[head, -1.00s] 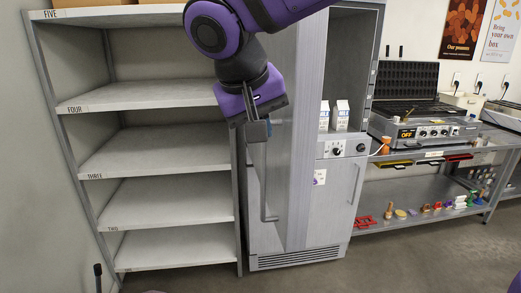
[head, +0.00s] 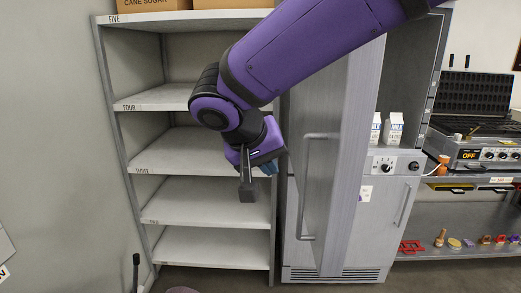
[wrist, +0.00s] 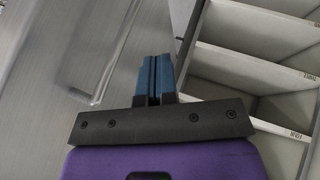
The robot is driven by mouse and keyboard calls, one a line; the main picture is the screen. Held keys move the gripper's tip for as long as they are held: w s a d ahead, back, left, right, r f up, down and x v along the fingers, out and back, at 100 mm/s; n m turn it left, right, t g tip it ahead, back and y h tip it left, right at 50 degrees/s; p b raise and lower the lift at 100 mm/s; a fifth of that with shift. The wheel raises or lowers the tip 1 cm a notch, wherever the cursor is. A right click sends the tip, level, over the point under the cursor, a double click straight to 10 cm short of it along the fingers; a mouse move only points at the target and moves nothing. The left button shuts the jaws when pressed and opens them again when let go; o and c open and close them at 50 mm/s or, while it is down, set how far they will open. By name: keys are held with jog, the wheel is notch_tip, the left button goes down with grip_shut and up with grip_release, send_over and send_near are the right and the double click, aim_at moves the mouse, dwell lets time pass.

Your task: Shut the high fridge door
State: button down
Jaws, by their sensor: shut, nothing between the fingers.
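The high fridge door (head: 345,150) stands open, swung out towards me, with its long vertical handle (head: 309,190) on the face to the left. In the wrist view the door face (wrist: 60,50) and handle (wrist: 85,92) fill the left side. The fridge's inside (head: 408,75) shows to the right of the door, with two milk cartons (head: 395,128) in it. My gripper (head: 270,168) is to the left of the door, in front of the shelves, apart from the handle. Its blue fingers (wrist: 154,80) are closed together and empty.
A lower fridge door (head: 385,215) is shut. To the right, a waffle-iron-like appliance (head: 475,150) sits on a metal bench with small items on its lower shelf.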

jog(key=d, duration=0.1)
jog(key=w+d+f, duration=0.1)
jog(key=d, duration=0.2)
jog(key=shift+w+d+f, duration=0.25)
jog(key=shift+w+d, duration=0.1)
